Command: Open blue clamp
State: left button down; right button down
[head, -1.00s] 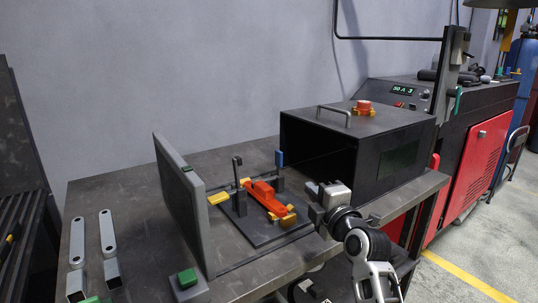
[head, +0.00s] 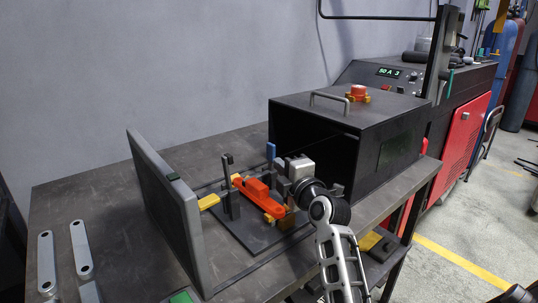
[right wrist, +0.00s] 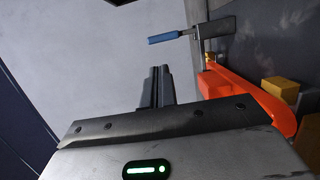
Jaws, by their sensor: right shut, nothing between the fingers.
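The blue clamp's handle (head: 271,152) stands upright at the back right of the dark fixture plate (head: 257,240). In the right wrist view the blue handle (right wrist: 165,38) sticks out from a dark metal arm, above and apart from my fingertips. My right gripper (head: 281,186) is beside the clamp, on its near right side, with its fingers shut and empty; they also show in the right wrist view (right wrist: 157,86). The gripper hides the clamp's lower part in the head view. An orange-red part (head: 254,189) lies on the fixture. My left gripper is out of view.
A black open-fronted box (head: 390,150) stands close behind and right of my gripper. A grey upright panel (head: 165,205) borders the fixture's left side. A second, dark upright clamp handle (head: 227,165) stands left of the blue one. Metal strips (head: 82,248) lie at the front left.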

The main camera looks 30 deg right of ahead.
aim_at(269, 155)
jog(key=w, duration=0.4)
jog(key=w+d, duration=0.1)
jog(key=w, duration=0.2)
jog(key=shift+d, duration=0.1)
